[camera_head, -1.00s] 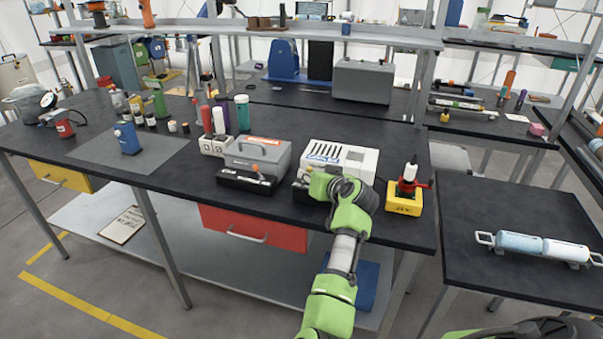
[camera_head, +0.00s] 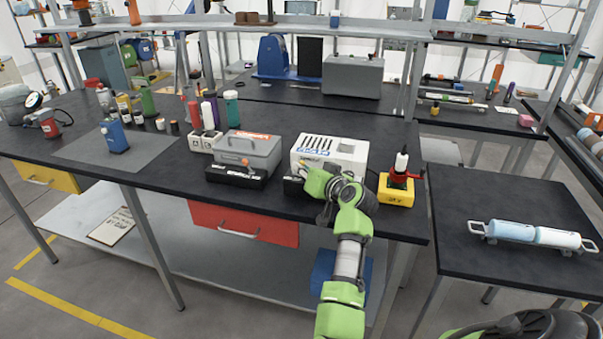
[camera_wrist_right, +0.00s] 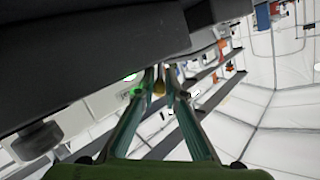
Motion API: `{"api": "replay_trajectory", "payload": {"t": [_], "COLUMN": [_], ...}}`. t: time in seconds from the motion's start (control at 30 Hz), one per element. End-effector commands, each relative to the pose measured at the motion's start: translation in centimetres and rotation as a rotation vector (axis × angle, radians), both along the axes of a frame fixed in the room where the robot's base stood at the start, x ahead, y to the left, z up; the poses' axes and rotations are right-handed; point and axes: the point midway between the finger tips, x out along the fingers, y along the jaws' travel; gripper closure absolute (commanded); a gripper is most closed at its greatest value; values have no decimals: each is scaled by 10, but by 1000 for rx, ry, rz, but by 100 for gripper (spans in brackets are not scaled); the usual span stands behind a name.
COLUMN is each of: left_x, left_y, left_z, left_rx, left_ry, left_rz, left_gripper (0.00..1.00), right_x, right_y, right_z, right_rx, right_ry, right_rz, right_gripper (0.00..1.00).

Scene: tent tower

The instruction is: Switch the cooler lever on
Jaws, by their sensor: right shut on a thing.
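The white vented box (camera_head: 345,152) with a blue label, which appears to be the cooler, stands on a black base (camera_head: 292,186) at the bench's front edge. My right gripper (camera_head: 308,176) is at the front of this box and partly covers its base. In the right wrist view the fingers (camera_wrist_right: 160,82) come together around a small yellowish knob (camera_wrist_right: 159,89), which looks like the lever's end. A green light (camera_wrist_right: 137,92) glows beside the fingers. The rest of the lever is hidden, so its position cannot be told. My left gripper is out of view.
A grey box (camera_head: 248,150) with an orange-tipped lever stands to the left. A yellow block (camera_head: 396,190) with a red-and-white device stands close on the right.

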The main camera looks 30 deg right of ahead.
Motion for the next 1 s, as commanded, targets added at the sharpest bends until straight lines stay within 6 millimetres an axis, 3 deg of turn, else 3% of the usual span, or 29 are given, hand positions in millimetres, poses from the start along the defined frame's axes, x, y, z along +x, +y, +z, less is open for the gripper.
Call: {"api": "replay_trajectory", "payload": {"t": [0.23,0.27,0.3,0.67,1.0], "left_x": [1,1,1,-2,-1], "left_y": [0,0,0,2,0], "left_z": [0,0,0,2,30], "left_rx": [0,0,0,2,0], "left_ry": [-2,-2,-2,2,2], "left_rz": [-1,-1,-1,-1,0], "left_gripper": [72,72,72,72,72], "right_x": [0,0,0,0,5], "right_y": [0,0,0,0,5], "right_z": [0,0,0,1,10], "right_rx": [4,3,3,-1,-112], "right_ry": [-1,-1,-1,5,135], "right_rz": [0,0,0,0,0], "right_gripper": [100,87,82,82,82]}}
